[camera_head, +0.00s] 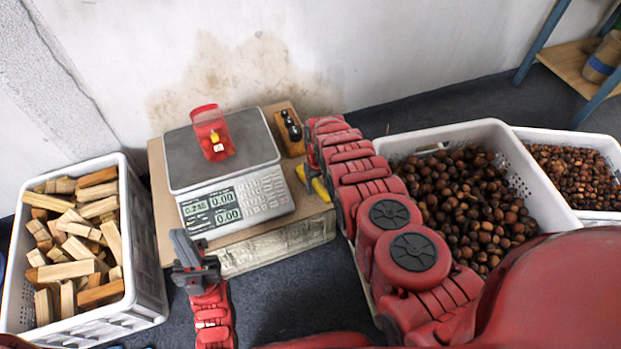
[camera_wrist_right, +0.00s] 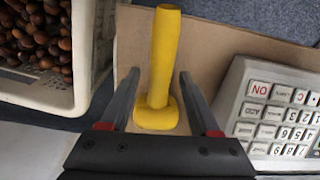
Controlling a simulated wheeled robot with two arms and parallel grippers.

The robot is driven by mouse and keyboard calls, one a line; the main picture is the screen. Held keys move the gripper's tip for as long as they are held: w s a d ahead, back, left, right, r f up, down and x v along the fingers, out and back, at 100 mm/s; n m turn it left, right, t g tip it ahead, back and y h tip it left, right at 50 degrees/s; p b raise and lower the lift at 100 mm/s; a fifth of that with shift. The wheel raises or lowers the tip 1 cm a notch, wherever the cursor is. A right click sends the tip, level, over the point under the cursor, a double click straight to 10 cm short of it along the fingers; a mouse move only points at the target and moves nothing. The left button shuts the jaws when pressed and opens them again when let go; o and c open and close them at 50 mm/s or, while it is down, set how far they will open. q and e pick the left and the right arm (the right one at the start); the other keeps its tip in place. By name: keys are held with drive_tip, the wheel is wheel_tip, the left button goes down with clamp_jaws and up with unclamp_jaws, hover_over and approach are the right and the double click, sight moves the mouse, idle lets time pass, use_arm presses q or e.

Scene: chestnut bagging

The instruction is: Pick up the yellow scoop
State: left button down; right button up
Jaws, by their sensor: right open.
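The yellow scoop (camera_head: 318,188) lies on the cardboard-coloured surface (camera_head: 292,219) to the right of the scale, partly hidden by my right arm in the head view. In the right wrist view the scoop's yellow handle (camera_wrist_right: 164,50) points away from the gripper, with its wider end nearer the palm. My right gripper (camera_wrist_right: 158,74) is open, with one finger on each side of the scoop; contact cannot be told. My left gripper (camera_head: 192,254) is in front of the scale, away from the scoop, with nothing visible in it; its finger gap is unclear.
A wooden block with dark knobs (camera_head: 289,142) stands behind the scoop. White crates hold wood pieces (camera_head: 140,230) at left and chestnuts (camera_head: 540,190) at right; another crate (camera_head: 600,143) is at far right.

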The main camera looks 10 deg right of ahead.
clamp_jaws()
idle(0.4)
